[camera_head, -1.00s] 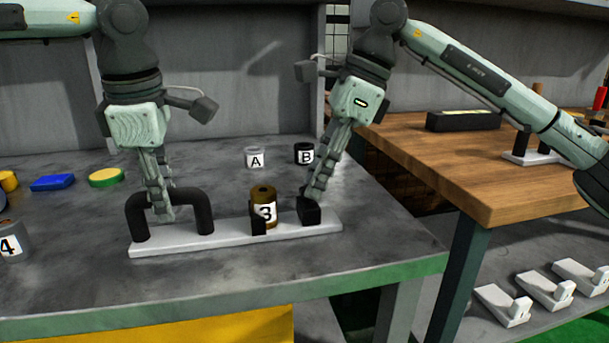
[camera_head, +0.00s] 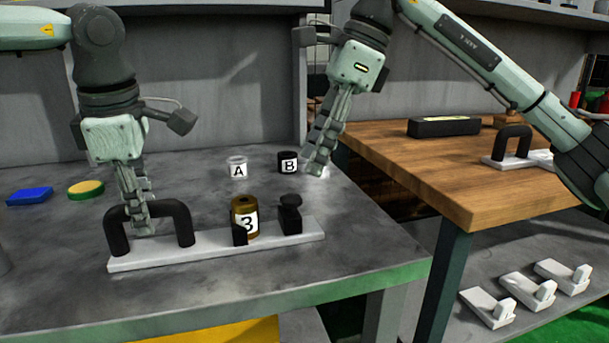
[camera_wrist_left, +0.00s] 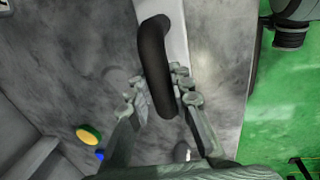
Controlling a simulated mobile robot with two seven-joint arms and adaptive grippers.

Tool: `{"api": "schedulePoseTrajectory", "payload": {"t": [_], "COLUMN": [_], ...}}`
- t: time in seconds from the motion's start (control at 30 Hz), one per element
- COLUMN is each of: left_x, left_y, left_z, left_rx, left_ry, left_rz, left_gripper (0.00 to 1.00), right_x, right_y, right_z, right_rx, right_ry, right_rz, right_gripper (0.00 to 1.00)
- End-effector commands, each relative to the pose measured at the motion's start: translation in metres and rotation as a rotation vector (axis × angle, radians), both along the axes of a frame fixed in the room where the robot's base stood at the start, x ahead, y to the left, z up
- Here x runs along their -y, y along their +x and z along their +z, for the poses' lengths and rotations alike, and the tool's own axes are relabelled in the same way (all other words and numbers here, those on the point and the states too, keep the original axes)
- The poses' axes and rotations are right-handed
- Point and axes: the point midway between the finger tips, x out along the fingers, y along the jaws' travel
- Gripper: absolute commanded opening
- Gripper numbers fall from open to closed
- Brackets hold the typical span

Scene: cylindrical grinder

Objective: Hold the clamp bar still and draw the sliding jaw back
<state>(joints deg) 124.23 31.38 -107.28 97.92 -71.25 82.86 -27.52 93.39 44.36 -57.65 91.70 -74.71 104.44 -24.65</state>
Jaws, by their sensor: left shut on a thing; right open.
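The clamp bar (camera_head: 205,243) is a long white strip lying on the grey bench, with a black arched handle (camera_head: 184,222) at its left end. My left gripper (camera_head: 140,230) is shut on this handle; the left wrist view shows its fingers (camera_wrist_left: 160,105) on both sides of the black arch (camera_wrist_left: 153,60). A brown bottle labelled 3 (camera_head: 245,217) stands upright by a small black fixed jaw (camera_head: 239,236). The black sliding jaw (camera_head: 290,216) is at the bar's right end, with a gap between it and the bottle. My right gripper (camera_head: 318,165) is open and empty, above and behind the sliding jaw.
Jar A (camera_head: 238,167) and black jar B (camera_head: 288,162) stand behind the bar. A blue block (camera_head: 30,196) and a green-yellow disc (camera_head: 86,188) lie at left. A wooden table (camera_head: 440,165) is to the right, holding another handled bar (camera_head: 513,150).

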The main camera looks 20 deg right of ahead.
Motion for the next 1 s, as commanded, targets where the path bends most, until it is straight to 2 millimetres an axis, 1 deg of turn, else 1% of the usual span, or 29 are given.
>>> {"api": "schedulePoseTrajectory", "payload": {"t": [0.03, 0.1, 0.2, 0.3, 0.47, 0.8, 0.83, 1.0], "left_x": [0.000, 0.000, 0.000, 0.000, 0.000, 0.000, 0.000, 0.000], "left_y": [0.000, 0.000, 0.000, 0.000, 0.000, 0.000, -0.001, 0.000], "left_z": [0.000, 0.000, 0.000, 0.000, 0.000, 0.000, 0.000, 0.000], "left_rx": [0.000, 0.000, 0.000, 0.000, -0.001, -0.001, -0.001, -0.001], "left_ry": [0.003, 0.003, 0.002, 0.002, 0.002, 0.001, 0.000, 0.000], "left_rz": [0.000, 0.000, -0.002, -0.002, -0.002, -0.002, -0.002, -0.002], "left_gripper": [0.00, 0.00, 0.00, 0.00, 0.00, 0.00, 0.24, 0.44], "right_x": [0.004, 0.009, 0.016, 0.020, 0.023, 0.023, 0.023, 0.023], "right_y": [-0.001, -0.001, -0.003, -0.004, -0.005, -0.005, -0.005, -0.005], "right_z": [0.012, 0.024, 0.039, 0.049, 0.056, 0.056, 0.056, 0.056], "right_rx": [0.003, 0.003, 0.001, 0.001, 0.000, 0.000, 0.000, 0.000], "right_ry": [0.000, -0.001, 0.000, -0.001, -0.001, -0.002, -0.002, -0.002], "right_rz": [0.000, -0.001, 0.000, 0.000, 0.000, 0.000, 0.000, 0.000], "right_gripper": [0.49, 0.49, 0.49, 0.49, 0.49, 0.49, 0.49, 0.49]}}
